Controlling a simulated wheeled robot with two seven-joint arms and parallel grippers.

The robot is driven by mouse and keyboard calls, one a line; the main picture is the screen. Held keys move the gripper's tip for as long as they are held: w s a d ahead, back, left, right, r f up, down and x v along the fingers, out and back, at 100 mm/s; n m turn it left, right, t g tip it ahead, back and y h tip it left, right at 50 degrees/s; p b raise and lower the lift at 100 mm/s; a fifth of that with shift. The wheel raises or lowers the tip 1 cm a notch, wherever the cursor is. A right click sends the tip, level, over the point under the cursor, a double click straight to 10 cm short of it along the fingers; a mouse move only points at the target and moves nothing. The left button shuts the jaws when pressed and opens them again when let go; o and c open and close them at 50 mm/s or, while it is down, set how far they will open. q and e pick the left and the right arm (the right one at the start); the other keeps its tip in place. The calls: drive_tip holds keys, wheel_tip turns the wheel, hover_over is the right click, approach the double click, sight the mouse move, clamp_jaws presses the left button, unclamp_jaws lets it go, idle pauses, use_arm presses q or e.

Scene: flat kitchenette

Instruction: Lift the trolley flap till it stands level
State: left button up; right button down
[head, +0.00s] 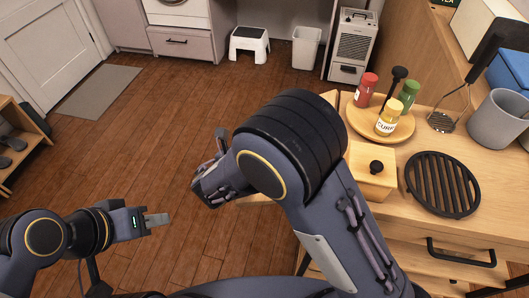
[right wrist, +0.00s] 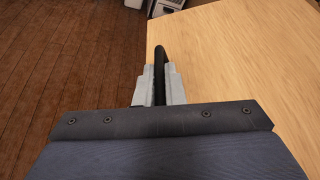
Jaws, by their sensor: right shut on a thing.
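The trolley flap (right wrist: 235,75) is a pale wood panel filling the right of the right wrist view. In the head view my right arm hides most of it, and only a pale strip (head: 258,200) shows beside the arm. My right gripper (right wrist: 158,88) is shut on a black handle (right wrist: 160,58) at the flap's edge. The flap's exact tilt cannot be told. The trolley top (head: 388,222) is at the right of the head view. My left gripper (head: 157,220) is over the floor at the lower left, away from the flap, and its finger gap is unclear.
On the trolley stand a round tray (head: 360,124) with several shakers, a lidded wooden box (head: 370,178), a black grill trivet (head: 442,184) and a grey pot (head: 498,118). A step stool (head: 249,43) and a white bin (head: 306,46) stand at the back. The middle floor is clear.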

wheel_tip(320, 180, up, 13)
drive_tip(key=a+m+y+p, duration=0.1)
drive_tip(key=m+y+p, duration=0.1)
drive_tip(key=m, duration=0.1)
drive_tip(key=shift+w+f+m+t+y, duration=0.15)
drive_tip(key=shift+m+t+y, duration=0.15)
drive_tip(key=c, duration=1.5)
unclamp_jaws()
drive_tip(key=v, duration=0.7)
drive_tip(key=shift+s+a, duration=0.15)
drive_tip(key=shift+s, duration=0.2)
